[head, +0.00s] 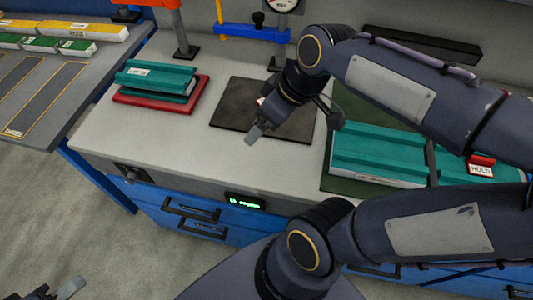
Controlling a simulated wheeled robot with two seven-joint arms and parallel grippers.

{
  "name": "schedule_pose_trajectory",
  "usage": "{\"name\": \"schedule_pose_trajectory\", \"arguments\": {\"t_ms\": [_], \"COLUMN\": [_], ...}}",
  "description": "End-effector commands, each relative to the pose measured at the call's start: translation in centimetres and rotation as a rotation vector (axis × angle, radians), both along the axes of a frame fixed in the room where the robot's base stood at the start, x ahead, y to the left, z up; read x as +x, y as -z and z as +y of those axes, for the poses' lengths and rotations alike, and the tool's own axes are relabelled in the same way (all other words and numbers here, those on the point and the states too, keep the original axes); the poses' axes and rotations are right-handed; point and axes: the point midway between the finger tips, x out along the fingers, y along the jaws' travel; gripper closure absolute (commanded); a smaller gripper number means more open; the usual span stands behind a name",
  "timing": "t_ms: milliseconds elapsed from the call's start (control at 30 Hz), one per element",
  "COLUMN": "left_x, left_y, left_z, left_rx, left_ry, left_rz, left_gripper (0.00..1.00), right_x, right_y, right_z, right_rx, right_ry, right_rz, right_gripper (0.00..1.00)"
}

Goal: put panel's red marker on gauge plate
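A dark square plate (232,99) lies on the bench below the gauge (282,4), which is cut by the top edge. A red marker (482,159) with a white HOLD label sits on the teal panel (449,168) at the right. The finger gap is hidden.
Teal pieces (155,75) lie stacked on a red board (135,99) at the left of the bench. Another teal panel (375,150) lies on a dark green mat (335,182). A side table (60,110) holds yellow and green boxes. The bench front left is clear.

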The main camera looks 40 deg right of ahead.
Motion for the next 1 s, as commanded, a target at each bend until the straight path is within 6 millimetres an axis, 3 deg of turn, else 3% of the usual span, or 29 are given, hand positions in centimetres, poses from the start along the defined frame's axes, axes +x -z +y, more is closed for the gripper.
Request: {"name": "schedule_pose_trajectory", "arguments": {"t_ms": [33, 100, 267, 933, 1000], "left_x": [0.0, 0.0, 0.0, 0.0, 0.0], "left_y": [0.0, 0.0, 0.0, 0.0, 0.0], "left_z": [0.0, 0.0, 0.0, 0.0, 0.0], "left_rx": [0.0, 0.0, 0.0, 0.0, 0.0], "left_ry": [0.0, 0.0, 0.0, 0.0, 0.0], "left_rz": [0.0, 0.0, 0.0, 0.0, 0.0], "left_gripper": [0.64, 0.64, 0.64, 0.64, 0.64], "right_x": [-1.9, -3.6, -5.7, -5.9, -5.9], "right_y": [0.7, 1.8, 3.4, 3.7, 3.7], "right_z": [1.4, 2.9, 4.8, 5.0, 5.0], "right_rx": [0.064, 0.15, 0.268, 0.287, 0.287], "right_ry": [0.094, 0.219, 0.38, 0.407, 0.407], "right_rz": [-0.013, -0.012, 0.0, 0.007, 0.007], "right_gripper": [0.15, 0.15, 0.15, 0.15, 0.22]}}
